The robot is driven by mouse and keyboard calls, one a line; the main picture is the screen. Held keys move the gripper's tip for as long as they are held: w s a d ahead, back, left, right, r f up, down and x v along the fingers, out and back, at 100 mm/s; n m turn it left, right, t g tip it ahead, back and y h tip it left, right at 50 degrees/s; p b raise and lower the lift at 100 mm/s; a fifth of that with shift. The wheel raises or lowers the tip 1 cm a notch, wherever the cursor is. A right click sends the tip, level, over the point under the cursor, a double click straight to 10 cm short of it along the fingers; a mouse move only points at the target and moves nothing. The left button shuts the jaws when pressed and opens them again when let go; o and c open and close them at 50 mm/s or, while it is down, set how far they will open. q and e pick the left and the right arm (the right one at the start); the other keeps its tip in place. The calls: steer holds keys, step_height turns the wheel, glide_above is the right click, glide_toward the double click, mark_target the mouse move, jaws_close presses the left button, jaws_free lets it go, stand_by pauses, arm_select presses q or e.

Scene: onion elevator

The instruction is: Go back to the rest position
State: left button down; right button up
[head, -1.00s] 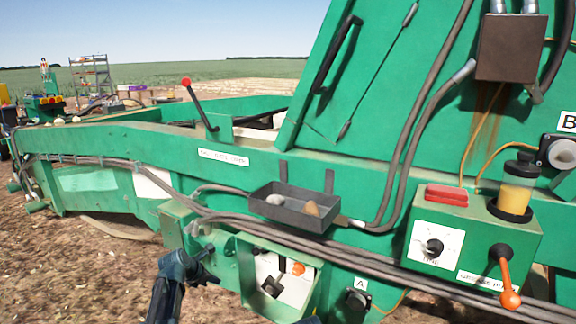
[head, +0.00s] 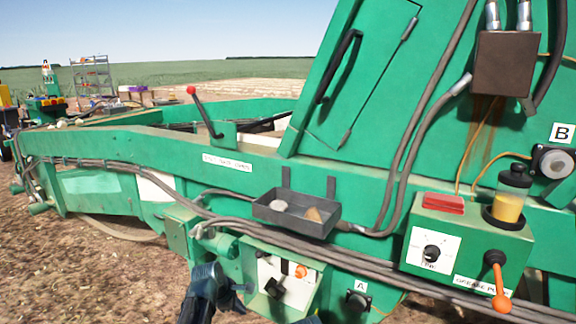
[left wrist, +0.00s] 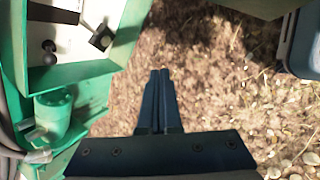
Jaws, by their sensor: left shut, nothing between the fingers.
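My left gripper (head: 238,296) shows at the bottom of the head view, in front of the green machine's side and just left of the small switch panel (head: 287,283). In the left wrist view its two fingers (left wrist: 160,74) lie together, shut and empty, over bare ground. The panel's edge shows at the upper left of that view, apart from the fingers. A dark piece at the bottom edge of the head view may be part of my other arm; my right gripper does not show.
The green machine (head: 130,150) fills most of the head view. A grey tray (head: 290,222) with two small lumps hangs on its side. A grease pump box (head: 470,245) with an orange-knobbed lever (head: 499,285) juts out at right. Open soil (head: 80,260) lies at lower left.

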arm_select(q)
steer(key=s+d+r+m+g+y+p, duration=0.1)
steer(key=s+d+r+m+p, duration=0.1)
steer(key=s+m, duration=0.5)
steer(key=s+d+r+m+g+y+p, duration=0.1)
steer(key=s+d+m+g+y+p, duration=0.1)
steer(key=s+m, duration=0.5)
steer(key=s+d+r+m+g+y+p, duration=0.1)
steer(key=s+d+r+m+p, duration=0.1)
steer(key=s+m, duration=0.6)
steer(key=s+d+p, duration=0.1)
steer(key=s+d, duration=0.1)
steer(key=s, duration=0.1)
steer(key=shift+d+r, duration=0.2)
steer(key=shift+r, duration=0.1)
steer(key=c, duration=1.5)
jaws_free()
steer(key=shift+c, duration=0.2)
